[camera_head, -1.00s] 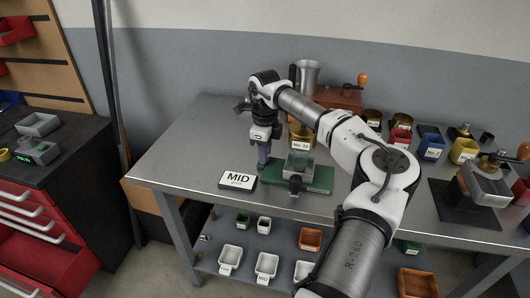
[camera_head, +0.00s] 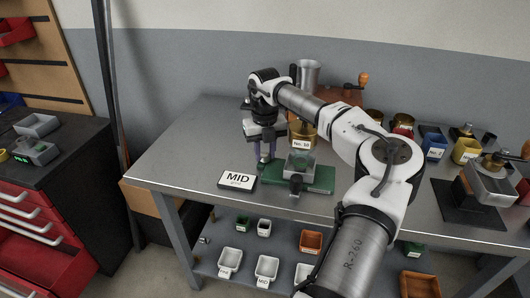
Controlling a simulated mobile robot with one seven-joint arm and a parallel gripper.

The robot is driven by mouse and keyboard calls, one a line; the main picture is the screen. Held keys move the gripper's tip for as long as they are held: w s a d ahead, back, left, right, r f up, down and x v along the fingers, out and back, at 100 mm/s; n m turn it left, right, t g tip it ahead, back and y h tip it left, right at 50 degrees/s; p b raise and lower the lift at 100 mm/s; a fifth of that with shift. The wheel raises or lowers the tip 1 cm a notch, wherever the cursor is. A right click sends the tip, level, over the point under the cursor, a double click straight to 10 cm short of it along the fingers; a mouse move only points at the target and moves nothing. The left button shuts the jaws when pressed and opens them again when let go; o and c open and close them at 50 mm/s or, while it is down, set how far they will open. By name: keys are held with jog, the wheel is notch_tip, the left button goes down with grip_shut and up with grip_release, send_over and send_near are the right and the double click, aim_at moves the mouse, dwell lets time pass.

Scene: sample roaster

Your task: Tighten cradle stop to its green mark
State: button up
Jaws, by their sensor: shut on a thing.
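A green cradle base (camera_head: 318,178) stands on the steel bench, with a grey-green tray (camera_head: 299,164) on top. A dark knob (camera_head: 295,184) is at its front edge. My gripper (camera_head: 265,161) points down at the left end of the base, with both purple-grey fingers showing. It is shut on a small part there, apparently the cradle stop, which the fingers mostly hide. The green mark cannot be made out at this size.
A brass "No. 10" cup (camera_head: 302,134) stands close behind. A grinder with wooden body (camera_head: 340,96) and several tins stand farther back right. The left bench top is clear.

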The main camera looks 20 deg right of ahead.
aim_at(265, 154)
jog(key=m+b, duration=0.1)
jog(key=m, duration=0.5)
jog(key=shift+m, duration=0.3)
jog(key=m+b, duration=0.1)
jog(key=m, duration=0.5)
dwell(0.4)
jog(key=o, duration=1)
jog(key=shift+c, duration=0.2)
notch_tip(265, 154, up, 14)
jog(key=b, duration=0.1)
